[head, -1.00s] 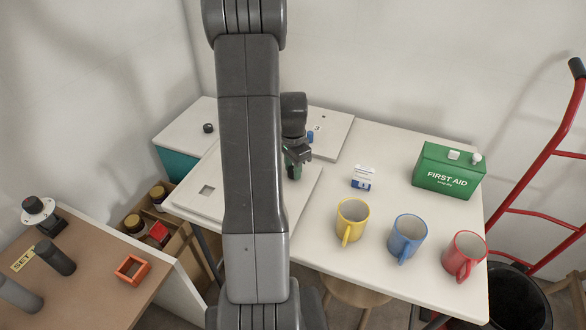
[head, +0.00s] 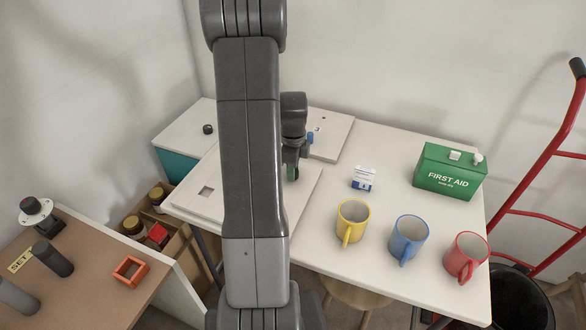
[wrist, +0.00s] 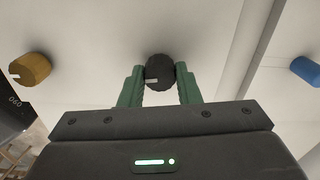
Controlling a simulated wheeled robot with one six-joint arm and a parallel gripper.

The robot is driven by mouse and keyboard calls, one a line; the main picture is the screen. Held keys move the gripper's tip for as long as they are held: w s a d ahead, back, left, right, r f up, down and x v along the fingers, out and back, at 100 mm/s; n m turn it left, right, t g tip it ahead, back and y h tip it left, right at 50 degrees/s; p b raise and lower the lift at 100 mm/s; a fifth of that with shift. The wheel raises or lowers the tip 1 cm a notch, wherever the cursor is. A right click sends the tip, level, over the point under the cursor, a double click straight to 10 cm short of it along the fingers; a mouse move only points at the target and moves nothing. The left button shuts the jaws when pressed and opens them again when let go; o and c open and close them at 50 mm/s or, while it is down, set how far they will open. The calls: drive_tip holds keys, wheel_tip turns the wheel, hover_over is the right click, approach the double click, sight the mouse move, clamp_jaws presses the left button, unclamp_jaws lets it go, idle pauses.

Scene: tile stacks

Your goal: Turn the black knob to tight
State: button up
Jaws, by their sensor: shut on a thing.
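A black knob (wrist: 158,72) with a short white mark sits on a pale panel (wrist: 105,50) in the wrist view. My gripper (wrist: 160,80) has its two green fingers on either side of the knob, shut on it. The mark is on the knob's near left side. No tight label can be read. In the head view my gripper (head: 291,173) is low over the white board, partly hidden by my arm, and the held knob is hidden there.
A yellow knob (wrist: 30,69) and a blue knob (wrist: 306,70) stand to either side. Another black knob (head: 208,129) is on the teal box. A small white-and-blue box (head: 363,178), a first aid box (head: 450,170) and yellow, blue and red mugs stand to the right.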

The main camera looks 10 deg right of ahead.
drive_tip(key=shift+w+r+m, duration=0.15)
drive_tip(key=shift+r+m, duration=0.05)
drive_tip(key=shift+m, duration=0.4)
drive_tip(key=o, duration=0.8)
drive_tip(key=shift+o, duration=0.9)
drive_tip(key=shift+f, duration=0.1)
wheel_tip(320, 180, up, 14)
drive_tip(key=shift+p, duration=0.45)
drive_tip(key=shift+f, duration=0.15)
